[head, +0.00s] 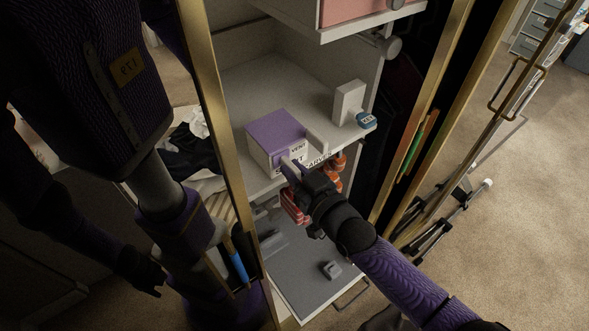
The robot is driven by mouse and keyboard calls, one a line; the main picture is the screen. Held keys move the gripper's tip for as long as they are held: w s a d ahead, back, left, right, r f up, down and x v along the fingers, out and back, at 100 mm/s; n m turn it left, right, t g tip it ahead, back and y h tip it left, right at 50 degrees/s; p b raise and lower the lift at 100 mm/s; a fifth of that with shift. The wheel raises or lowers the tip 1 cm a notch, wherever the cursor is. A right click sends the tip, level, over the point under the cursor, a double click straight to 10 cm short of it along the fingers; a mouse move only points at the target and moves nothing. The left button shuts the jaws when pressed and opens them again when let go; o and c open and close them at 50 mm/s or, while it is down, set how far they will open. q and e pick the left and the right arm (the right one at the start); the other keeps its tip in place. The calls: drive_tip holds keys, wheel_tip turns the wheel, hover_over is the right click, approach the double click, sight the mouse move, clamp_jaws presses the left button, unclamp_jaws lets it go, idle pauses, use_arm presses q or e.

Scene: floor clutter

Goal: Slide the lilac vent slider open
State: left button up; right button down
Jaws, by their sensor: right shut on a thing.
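The vent box (277,132), with a lilac top and a pale front lettered "VENT", sits on the cabinet's middle shelf near its front edge. My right gripper (291,170) is at the box's lower front, reaching in from the lower right. Its jaws are shut on a small part there, which looks like the slider; the fingers hide most of it. I cannot tell how far the slider stands along its track. My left gripper (147,276) hangs low at the left, dark and away from the box; its jaws are unclear.
A white block-shaped item (349,102) with a blue tag stands right of the box on the shelf (300,78). Red and orange items (294,206) are below, behind my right gripper. Brass-coloured frame posts (222,140) flank the cabinet.

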sight(301, 146)
idle(0.7)
drive_tip(key=shift+w+d+f, duration=0.1)
drive_tip(key=shift+d, duration=0.1)
drive_tip(key=w+d+b, duration=0.2)
drive_tip(key=d, duration=0.1)
drive_tip(key=shift+w+d+f, duration=0.1)
drive_tip(key=shift+w, duration=0.05)
drive_tip(key=shift+w+d+b, duration=0.15)
drive_tip(key=shift+b, duration=0.15)
drive_tip(key=shift+r, duration=0.2)
drive_tip(key=c, duration=0.6)
unclamp_jaws()
drive_tip(key=shift+d, duration=0.1)
